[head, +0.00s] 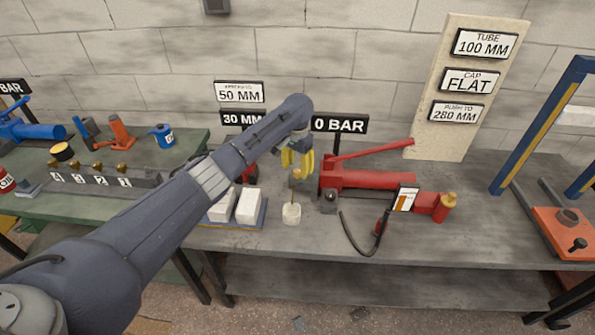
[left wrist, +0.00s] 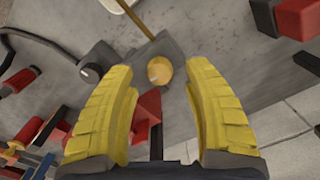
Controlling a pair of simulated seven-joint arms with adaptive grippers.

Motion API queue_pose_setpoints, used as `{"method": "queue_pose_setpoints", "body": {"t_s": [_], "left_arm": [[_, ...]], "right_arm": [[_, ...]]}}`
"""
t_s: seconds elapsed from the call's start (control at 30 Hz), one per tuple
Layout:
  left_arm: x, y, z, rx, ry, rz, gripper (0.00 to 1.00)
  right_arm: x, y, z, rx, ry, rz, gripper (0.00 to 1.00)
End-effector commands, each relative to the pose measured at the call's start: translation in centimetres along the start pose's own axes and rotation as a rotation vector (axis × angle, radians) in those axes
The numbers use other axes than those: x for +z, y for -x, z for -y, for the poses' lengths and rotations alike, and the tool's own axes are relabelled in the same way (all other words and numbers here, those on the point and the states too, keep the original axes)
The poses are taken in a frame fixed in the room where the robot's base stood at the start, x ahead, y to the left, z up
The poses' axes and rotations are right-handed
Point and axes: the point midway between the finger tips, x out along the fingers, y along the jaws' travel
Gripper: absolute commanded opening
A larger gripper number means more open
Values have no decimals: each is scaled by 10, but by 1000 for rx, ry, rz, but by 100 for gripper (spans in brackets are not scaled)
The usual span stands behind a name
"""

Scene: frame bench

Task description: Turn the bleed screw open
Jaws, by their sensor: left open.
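My left gripper (head: 297,160) is open, with its yellow fingers pointing down just left of the red pump (head: 380,180). In the left wrist view the gripper (left wrist: 170,85) spreads on both sides of a round brass-coloured knob (left wrist: 160,70) at the end of a thin rod. I cannot tell whether the fingers touch it. The rod runs toward a small white pot (head: 291,213). A dark round knob (head: 330,197) at the pump's near left end looks like the bleed screw; it also shows in the left wrist view (left wrist: 90,73), outside the fingers. My right gripper is out of view.
A 0 BAR sign (head: 340,125) stands behind the pump. A black hose (head: 355,240) loops at the bench front. White blocks (head: 248,206) lie left of the pot. A blue press frame (head: 540,125) stands at the right, and a board of signs (head: 468,90) leans at the back.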

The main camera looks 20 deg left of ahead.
Motion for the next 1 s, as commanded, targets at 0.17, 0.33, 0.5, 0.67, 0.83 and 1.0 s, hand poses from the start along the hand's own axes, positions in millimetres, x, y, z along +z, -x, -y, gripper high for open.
{"method": "queue_pose_setpoints", "body": {"t_s": [0.17, 0.33, 0.5, 0.67, 0.83, 1.0], "left_arm": [[-1, 33, 0, -2, -3, -4, 50], [-1, 62, 1, -3, -1, -4, 50], [-1, 85, 0, -2, -1, -3, 50], [0, 97, 0, -2, 0, -2, 50], [0, 102, 0, -1, -1, -1, 50], [0, 102, 0, 0, 0, -1, 50]], "right_arm": [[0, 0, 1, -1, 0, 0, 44], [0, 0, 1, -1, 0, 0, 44], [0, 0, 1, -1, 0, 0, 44], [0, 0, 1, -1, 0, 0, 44], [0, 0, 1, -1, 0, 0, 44], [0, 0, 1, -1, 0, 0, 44]]}}
